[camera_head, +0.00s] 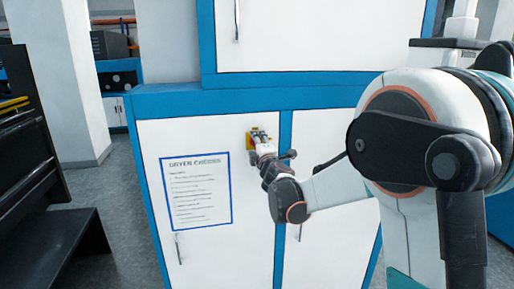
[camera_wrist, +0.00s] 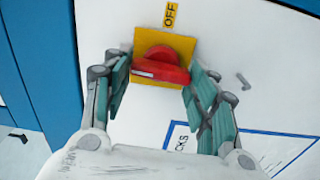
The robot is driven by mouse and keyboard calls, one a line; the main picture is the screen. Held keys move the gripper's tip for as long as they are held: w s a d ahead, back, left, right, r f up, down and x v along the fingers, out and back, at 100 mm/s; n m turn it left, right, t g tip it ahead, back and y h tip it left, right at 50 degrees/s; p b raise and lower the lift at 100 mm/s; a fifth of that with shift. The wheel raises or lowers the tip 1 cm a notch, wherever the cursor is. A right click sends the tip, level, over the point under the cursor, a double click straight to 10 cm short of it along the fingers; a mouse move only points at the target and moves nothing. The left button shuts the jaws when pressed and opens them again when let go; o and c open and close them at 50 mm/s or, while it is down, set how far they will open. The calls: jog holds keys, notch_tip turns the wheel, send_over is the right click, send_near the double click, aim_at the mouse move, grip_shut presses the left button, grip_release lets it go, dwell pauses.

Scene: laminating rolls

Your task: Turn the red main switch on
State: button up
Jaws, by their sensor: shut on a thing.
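The red main switch (camera_wrist: 162,66) is a round red knob with a raised grip bar, set on a square yellow plate (camera_wrist: 186,45) on the white cabinet door. A white mark shows near the left end of the bar in the wrist view. A yellow OFF label (camera_wrist: 170,15) sits above the plate there. My gripper (camera_wrist: 160,82) has one teal finger on each side of the knob and is shut on it. In the head view, my gripper (camera_head: 264,150) is at the yellow plate (camera_head: 251,138) and hides most of the knob.
A blue-framed sheet headed DRYER CHECKS (camera_head: 196,190) is on the same cabinet door, left of my gripper. Door handles (camera_head: 178,247) stick out lower down. A dark machine (camera_head: 30,180) stands at the left, with grey floor (camera_head: 125,215) between it and the cabinet.

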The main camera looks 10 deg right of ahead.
jog(key=shift+n, duration=0.4)
jog(key=o, duration=1.1)
jog(key=shift+c, duration=0.2)
jog(key=shift+s, duration=0.1)
jog(key=s, duration=1.2)
